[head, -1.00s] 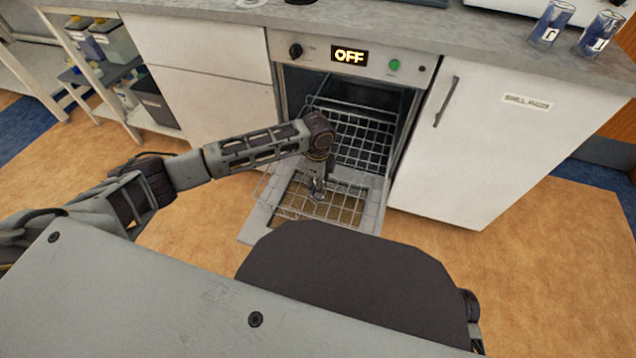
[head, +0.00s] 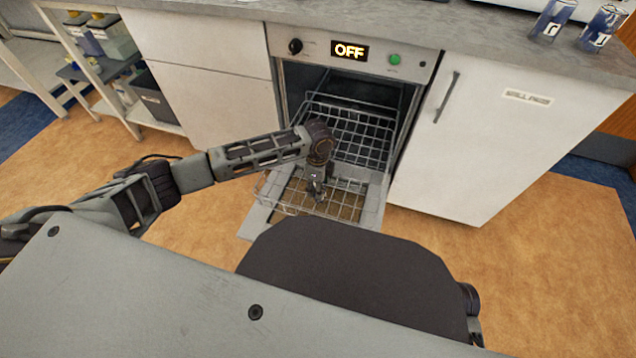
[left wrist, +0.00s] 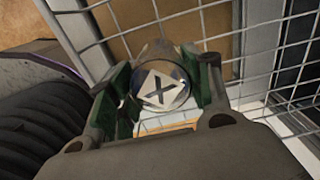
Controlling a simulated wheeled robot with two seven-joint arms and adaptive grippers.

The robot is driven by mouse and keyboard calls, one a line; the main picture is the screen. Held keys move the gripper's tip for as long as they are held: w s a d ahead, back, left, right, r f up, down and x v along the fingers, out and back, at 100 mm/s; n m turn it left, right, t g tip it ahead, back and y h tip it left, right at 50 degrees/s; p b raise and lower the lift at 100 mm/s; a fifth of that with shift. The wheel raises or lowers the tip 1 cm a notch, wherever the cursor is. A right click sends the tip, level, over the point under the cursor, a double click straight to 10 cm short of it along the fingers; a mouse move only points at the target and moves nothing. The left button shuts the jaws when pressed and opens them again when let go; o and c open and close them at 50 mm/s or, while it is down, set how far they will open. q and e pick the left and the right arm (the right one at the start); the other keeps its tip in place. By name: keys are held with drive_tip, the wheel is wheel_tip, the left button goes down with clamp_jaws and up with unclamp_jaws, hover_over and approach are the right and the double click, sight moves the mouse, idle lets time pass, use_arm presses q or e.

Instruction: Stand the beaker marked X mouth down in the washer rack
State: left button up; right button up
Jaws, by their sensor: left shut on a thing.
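The beaker marked X (left wrist: 162,88) is between the fingers of my left gripper (left wrist: 160,100) in the left wrist view. A round face of it with a white X label faces the camera. Its mouth is not visible. In the head view my left gripper (head: 317,189) is shut and points down over the front of the wire washer rack (head: 275,205). The beaker is too small to make out there. I cannot tell whether it touches the rack. My right gripper is not in view.
The washer (head: 290,75) is open, its door (head: 370,215) lowered and the rack pulled out over it. Its display (head: 350,50) reads OFF. Two labelled glass vessels (head: 553,20) (head: 603,28) stand on the counter (head: 480,38) at the right.

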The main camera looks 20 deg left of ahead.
use_arm(q)
drive_tip(key=shift+f, duration=0.4)
idle(0.9)
drive_tip(key=o, duration=1.2)
drive_tip(key=shift+r, duration=6)
